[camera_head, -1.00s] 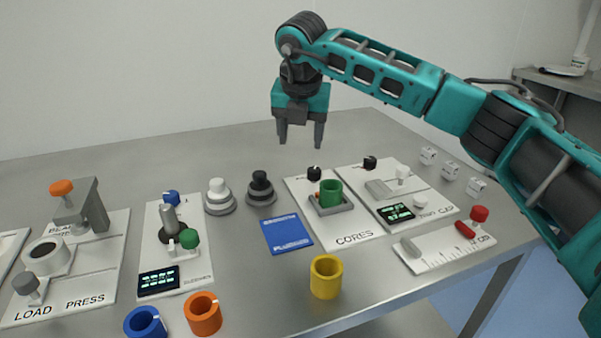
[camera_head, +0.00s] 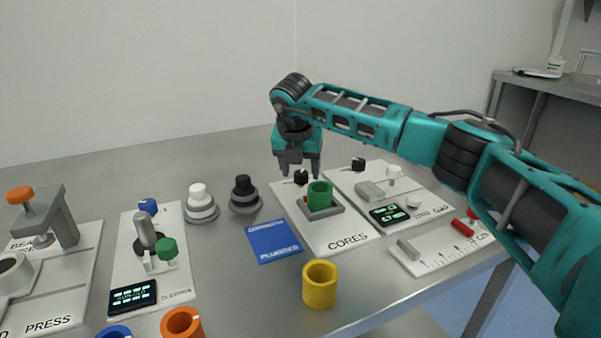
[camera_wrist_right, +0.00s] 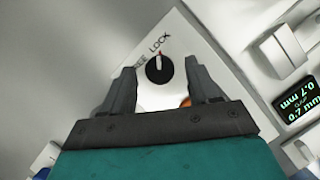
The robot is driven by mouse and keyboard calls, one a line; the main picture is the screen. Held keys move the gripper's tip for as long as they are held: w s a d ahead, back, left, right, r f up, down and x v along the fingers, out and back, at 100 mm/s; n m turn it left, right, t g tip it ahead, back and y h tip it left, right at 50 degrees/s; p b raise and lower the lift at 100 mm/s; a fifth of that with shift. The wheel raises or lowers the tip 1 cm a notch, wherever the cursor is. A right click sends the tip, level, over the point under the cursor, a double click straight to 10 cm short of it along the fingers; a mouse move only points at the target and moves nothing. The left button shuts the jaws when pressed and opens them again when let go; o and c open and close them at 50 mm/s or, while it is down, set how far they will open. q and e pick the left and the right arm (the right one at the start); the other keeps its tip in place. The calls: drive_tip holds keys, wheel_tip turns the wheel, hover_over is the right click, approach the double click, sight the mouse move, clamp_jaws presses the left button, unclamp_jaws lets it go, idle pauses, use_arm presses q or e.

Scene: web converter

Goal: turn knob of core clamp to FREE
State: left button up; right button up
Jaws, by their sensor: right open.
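The core clamp knob (camera_wrist_right: 158,68) is black and round with a white-and-red pointer line. In the right wrist view its pointer is at or close to the LOCK label, and the partly hidden FREE label is to the left. In the head view the knob (camera_head: 301,177) sits at the back of the white CORES panel (camera_head: 349,241). A green core (camera_head: 320,194) stands in the grey holder in front of it. My right gripper (camera_head: 299,174) is open and points down over the knob. In the wrist view its fingers (camera_wrist_right: 157,85) are either side of the knob, apart from it. My left gripper is not in view.
A second white panel (camera_head: 433,204) with another black knob (camera_head: 358,164) and a display is to the right. A blue card (camera_head: 273,241), a yellow core (camera_head: 320,284) and an orange core (camera_head: 182,325) lie in front and left. Black (camera_head: 244,194) and white-topped (camera_head: 200,203) parts stand left.

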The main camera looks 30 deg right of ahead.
drive_tip(key=shift+w+f, duration=0.1)
drive_tip(key=shift+f, duration=0.2)
drive_tip(key=shift+d, duration=0.1)
drive_tip(key=c, duration=1)
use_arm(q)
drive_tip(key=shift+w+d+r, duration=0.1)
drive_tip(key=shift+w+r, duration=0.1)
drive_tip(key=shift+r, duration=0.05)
use_arm(e)
drive_tip(key=shift+c, duration=0.2)
